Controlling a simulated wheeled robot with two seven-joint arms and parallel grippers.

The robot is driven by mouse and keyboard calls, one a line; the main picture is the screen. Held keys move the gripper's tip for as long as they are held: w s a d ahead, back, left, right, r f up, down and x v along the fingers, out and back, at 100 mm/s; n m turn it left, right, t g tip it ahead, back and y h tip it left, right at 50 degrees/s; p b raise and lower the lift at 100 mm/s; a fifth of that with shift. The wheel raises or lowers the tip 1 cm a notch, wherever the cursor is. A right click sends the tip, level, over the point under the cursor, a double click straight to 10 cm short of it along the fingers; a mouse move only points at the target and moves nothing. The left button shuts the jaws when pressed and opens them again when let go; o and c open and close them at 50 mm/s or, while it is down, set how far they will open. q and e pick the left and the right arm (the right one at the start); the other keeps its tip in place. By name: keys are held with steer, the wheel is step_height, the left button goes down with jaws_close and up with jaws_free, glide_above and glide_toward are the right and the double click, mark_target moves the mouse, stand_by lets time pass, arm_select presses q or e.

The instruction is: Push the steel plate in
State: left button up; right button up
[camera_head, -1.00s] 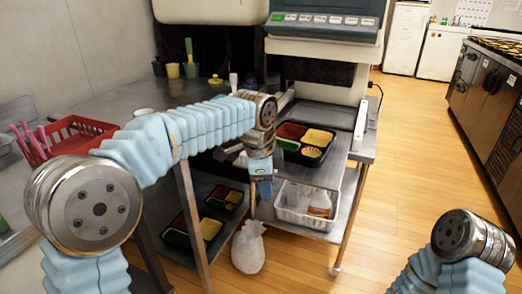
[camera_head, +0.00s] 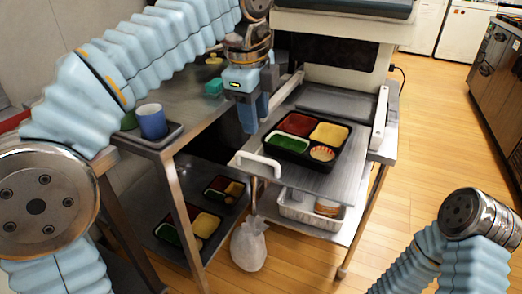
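The steel plate (camera_head: 325,184) is a flat grey sheet sticking out of the front of the machine, with a white handle (camera_head: 258,161) at its near left edge. A black bento tray (camera_head: 341,138) with red, yellow and green sections and a small round striped cup lies on it. My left gripper (camera_head: 253,122) points down, left of the tray and above the handle, apart from the handle in the picture. It holds nothing I can see; its finger gap is unclear. My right arm shows at the bottom right, its gripper out of view.
A white basket (camera_head: 298,212) sits on the shelf under the plate. Other bento trays (camera_head: 190,233) lie on the lower shelf at left. A white bag (camera_head: 248,246) stands on the floor. A blue cup (camera_head: 152,121) stands on the left counter. Wooden floor at right is clear.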

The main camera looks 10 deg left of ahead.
mark_target(260, 159)
arm_select(q)
steer(key=f, duration=0.3)
steer(key=w+f+b, duration=0.1)
steer(key=f, duration=0.3)
steer(key=w+f+b, duration=0.1)
steer(key=f, duration=0.2)
steer(key=shift+d+f, duration=0.3)
steer(key=shift+c, duration=0.5)
jaws_close()
